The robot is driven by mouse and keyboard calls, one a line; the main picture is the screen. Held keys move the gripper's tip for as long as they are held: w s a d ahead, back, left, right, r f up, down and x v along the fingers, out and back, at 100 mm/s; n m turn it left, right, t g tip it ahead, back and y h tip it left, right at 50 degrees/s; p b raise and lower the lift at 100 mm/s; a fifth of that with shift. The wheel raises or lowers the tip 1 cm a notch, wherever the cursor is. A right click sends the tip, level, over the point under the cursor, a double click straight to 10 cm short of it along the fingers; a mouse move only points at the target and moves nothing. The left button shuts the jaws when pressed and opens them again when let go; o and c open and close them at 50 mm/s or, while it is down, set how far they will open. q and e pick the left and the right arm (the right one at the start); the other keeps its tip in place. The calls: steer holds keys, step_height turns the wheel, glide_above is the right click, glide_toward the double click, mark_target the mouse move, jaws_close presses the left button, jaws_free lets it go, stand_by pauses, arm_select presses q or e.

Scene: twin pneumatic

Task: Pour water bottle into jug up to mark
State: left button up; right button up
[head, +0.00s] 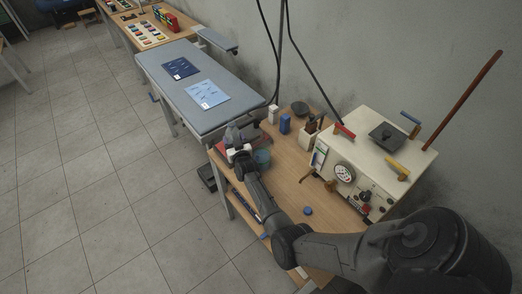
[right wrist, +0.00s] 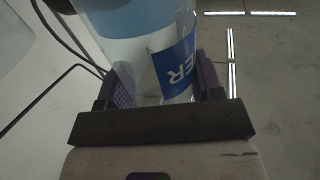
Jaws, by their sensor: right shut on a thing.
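My right gripper (head: 236,143) is over the left end of the wooden bench, small in the head view. In the right wrist view the right gripper (right wrist: 165,92) is shut on a clear water bottle (right wrist: 125,52) with a blue label (right wrist: 176,62), its lettering turned over. Clear liquid shows inside the bottle; its mouth is out of that view. A translucent bluish vessel (head: 263,158), seemingly the jug, stands on the bench just right of the gripper, partly behind my arm. Its mark and fill level are too small to tell. My left gripper is not in view.
A cream machine (head: 357,165) with a gauge and coloured handles stands at the bench's right. A blue container (head: 285,123) stands at the back. A blue cap (head: 308,211) lies on clear wood (head: 285,185). A grey-topped table (head: 207,118) adjoins on the left.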

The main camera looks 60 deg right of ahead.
steer(key=shift+d+f, duration=0.25)
steer(key=shift+f, duration=0.3)
steer(key=shift+b, duration=0.3)
